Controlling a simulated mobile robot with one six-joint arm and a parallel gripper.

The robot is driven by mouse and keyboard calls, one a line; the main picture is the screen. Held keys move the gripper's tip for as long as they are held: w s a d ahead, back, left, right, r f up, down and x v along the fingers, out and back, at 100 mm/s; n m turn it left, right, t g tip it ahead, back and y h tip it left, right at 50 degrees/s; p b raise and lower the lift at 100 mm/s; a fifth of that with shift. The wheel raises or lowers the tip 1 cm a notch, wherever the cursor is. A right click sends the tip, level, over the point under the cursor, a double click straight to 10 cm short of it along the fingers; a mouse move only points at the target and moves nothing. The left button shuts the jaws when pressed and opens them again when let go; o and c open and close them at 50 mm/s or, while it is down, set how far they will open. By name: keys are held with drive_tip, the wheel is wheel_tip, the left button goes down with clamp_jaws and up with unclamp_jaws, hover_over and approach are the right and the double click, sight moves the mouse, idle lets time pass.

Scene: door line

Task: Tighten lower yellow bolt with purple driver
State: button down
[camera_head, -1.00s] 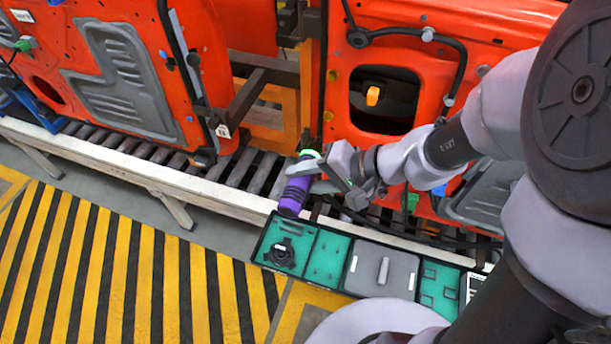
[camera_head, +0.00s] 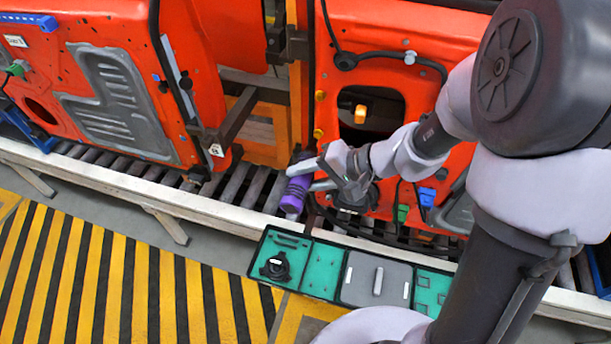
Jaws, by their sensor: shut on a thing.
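The purple driver (camera_head: 296,190) is held upright, slightly tilted, in front of the left edge of the right orange door. My gripper (camera_head: 304,177) is shut on it from the right, with fingers around its upper body. Two yellow bolts show on that door edge: the upper one (camera_head: 319,95) and the lower yellow bolt (camera_head: 318,133). The driver's top is a little below and left of the lower bolt in the picture. They look apart, and I cannot tell the gap in depth.
A tool tray (camera_head: 309,270) with teal and grey compartments lies in front of the roller conveyor (camera_head: 232,188). A second orange door (camera_head: 112,80) stands left. An orange-yellow block (camera_head: 360,114) shows in the right door's opening. Striped floor (camera_head: 110,270) is clear at lower left.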

sight(302, 196)
drive_tip(key=shift+w+d+r+b, duration=0.1)
drive_tip(key=shift+w+d+b, duration=0.1)
drive_tip(key=shift+w, duration=0.3)
drive_tip(key=shift+w+d+b, duration=0.1)
drive_tip(key=shift+w+d, duration=0.05)
drive_tip(key=shift+w, duration=0.35)
idle(1.8)
drive_tip(key=shift+s+a+b, duration=0.15)
drive_tip(key=shift+s+b, duration=0.25)
drive_tip(key=shift+b, duration=0.15)
drive_tip(key=shift+s+a+b, duration=0.35)
drive_tip(key=shift+s+b, duration=0.1)
drive_tip(key=shift+s, duration=0.55)
drive_tip(key=shift+s+a+b, duration=0.35)
drive_tip(key=shift+s+b, duration=0.15)
drive_tip(key=shift+s, duration=0.45)
drive_tip(key=shift+s+a+b, duration=0.35)
drive_tip(key=shift+s+b, duration=0.1)
drive_tip(key=shift+s, duration=0.55)
drive_tip(key=shift+w, duration=0.1)
